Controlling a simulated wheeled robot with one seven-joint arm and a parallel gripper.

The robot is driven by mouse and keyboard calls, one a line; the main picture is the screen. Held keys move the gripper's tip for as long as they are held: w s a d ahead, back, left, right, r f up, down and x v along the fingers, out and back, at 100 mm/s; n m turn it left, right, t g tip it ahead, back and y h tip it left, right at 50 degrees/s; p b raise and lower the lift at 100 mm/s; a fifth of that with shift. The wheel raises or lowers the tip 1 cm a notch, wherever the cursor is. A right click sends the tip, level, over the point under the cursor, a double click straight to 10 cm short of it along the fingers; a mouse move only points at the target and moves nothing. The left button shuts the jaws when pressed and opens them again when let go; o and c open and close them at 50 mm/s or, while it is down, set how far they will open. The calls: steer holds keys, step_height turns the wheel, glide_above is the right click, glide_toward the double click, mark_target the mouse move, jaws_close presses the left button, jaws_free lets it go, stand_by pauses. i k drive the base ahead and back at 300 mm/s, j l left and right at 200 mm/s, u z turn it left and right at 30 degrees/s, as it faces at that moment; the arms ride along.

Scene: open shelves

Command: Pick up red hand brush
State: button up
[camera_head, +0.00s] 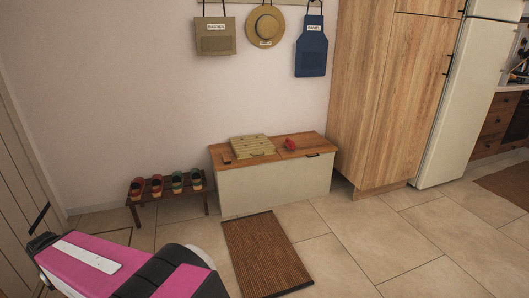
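A small red object (290,145), which looks like the red hand brush, lies on the wooden top of a low white chest (272,188) against the wall. It sits right of a slatted wooden box; it is too small here to make out its bristles or handle. My pink and black arm (95,262) fills the lower left corner, far in front of the chest and apart from the red object. I cannot make out the gripper fingers in this view.
A slatted wooden box (252,147) and a small dark item (226,161) share the chest top. A low shoe rack (170,195) with several shoes stands left. A brown mat (266,254) lies before the chest. A tall wooden cabinet (380,95) stands right. Tiled floor is clear at right front.

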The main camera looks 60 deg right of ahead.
mark_target(290, 144)
steer(key=i+z, duration=0.15)
steer(key=z, duration=2.55)
